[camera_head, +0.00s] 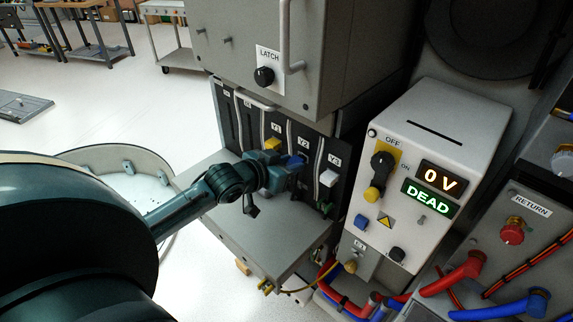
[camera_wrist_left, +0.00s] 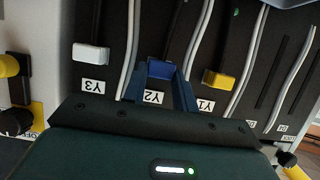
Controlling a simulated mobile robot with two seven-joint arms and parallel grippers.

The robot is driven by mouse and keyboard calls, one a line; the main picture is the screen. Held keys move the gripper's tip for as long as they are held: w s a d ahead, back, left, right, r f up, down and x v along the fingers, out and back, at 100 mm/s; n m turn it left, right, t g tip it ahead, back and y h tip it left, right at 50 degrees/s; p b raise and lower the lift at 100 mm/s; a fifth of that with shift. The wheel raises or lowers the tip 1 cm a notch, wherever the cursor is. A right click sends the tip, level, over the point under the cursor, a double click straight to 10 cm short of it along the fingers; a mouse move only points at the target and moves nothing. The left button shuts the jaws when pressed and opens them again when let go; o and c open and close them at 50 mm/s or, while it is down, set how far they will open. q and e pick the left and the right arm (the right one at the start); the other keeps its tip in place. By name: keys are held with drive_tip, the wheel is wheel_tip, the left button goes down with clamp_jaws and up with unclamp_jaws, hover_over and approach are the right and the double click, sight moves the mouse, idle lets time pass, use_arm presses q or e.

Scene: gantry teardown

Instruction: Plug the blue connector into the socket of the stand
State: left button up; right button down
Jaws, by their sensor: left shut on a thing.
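The blue connector (camera_head: 295,161) sits at the slot labelled Y2 on the dark front of the rack, between the yellow and white connectors. It also shows in the left wrist view (camera_wrist_left: 160,69), between the two fingers. My left gripper (camera_head: 281,168) reaches in from the left and is shut on the blue connector, with its fingers at the Y2 label. Whether the connector is seated or free of the slot cannot be told. I cannot make out a stand with a socket in either view. My right gripper is not in view.
A yellow connector (camera_head: 272,144) at Y1 and a white connector (camera_head: 328,178) at Y3 flank the blue one. Pale upright handles stand between the slots. A grey shelf (camera_head: 285,238) lies below. A control box (camera_head: 440,130) reading 0 V and DEAD stands at right.

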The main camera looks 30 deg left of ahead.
use_arm(q)
drive_tip(key=shift+w, duration=0.25)
idle(0.3)
drive_tip(key=shift+w+d, duration=0.1)
drive_tip(key=shift+w, duration=0.3)
drive_tip(key=o, duration=1.1)
drive_tip(key=shift+w, duration=0.1)
drive_tip(key=shift+o, duration=0.2)
drive_tip(key=shift+s, duration=0.35)
drive_tip(key=f+v, duration=0.1)
drive_tip(key=v, duration=1.5)
drive_tip(key=shift+s+p, duration=0.4)
drive_tip(key=shift+p, duration=0.05)
